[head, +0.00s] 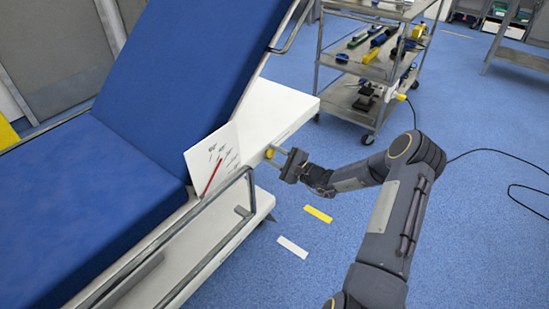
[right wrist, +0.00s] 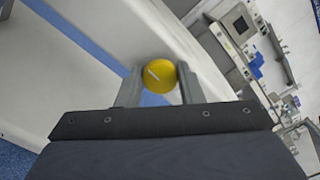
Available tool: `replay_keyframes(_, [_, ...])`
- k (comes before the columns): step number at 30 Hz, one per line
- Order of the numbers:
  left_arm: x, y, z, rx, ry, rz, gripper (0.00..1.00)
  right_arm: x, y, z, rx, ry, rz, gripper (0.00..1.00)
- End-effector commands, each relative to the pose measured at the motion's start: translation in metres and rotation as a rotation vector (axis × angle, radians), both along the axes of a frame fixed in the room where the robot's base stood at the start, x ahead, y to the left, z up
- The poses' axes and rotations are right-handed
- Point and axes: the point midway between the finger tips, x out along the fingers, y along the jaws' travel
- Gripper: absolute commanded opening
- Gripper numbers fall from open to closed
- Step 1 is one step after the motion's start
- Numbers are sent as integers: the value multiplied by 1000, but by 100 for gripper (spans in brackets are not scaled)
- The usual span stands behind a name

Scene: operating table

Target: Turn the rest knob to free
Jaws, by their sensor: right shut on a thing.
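The rest knob (head: 270,153) is a small yellow round knob on the side of the white table frame in the head view. In the right wrist view the yellow knob (right wrist: 159,75) carries a pale slanted mark on its face. My right gripper (head: 279,156) has its fingers on either side of the knob and is shut on it. In the right wrist view the two grey fingers (right wrist: 159,85) flank the knob left and right. A white card (head: 213,160) with a red pointer and faint writing stands beside the knob. Its writing is too small to read. My left gripper is not in view.
The operating table has blue padding (head: 85,190) with its backrest (head: 190,65) raised. A metal side rail (head: 165,240) runs along its near edge. A metal trolley (head: 345,92) with tools stands at the back. A cable (head: 500,155) lies on the open blue floor at right.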

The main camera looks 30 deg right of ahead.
Motion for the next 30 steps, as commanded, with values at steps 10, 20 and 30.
replay_keyframes(10, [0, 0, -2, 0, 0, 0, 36, -1, 0, -1, -34, -12, 1, 11])
replay_keyframes(20, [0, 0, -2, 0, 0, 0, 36, -1, 0, -1, -33, -11, 1, 43])
replay_keyframes(30, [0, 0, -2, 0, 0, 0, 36, 0, 0, -1, -32, -12, 1, 55])
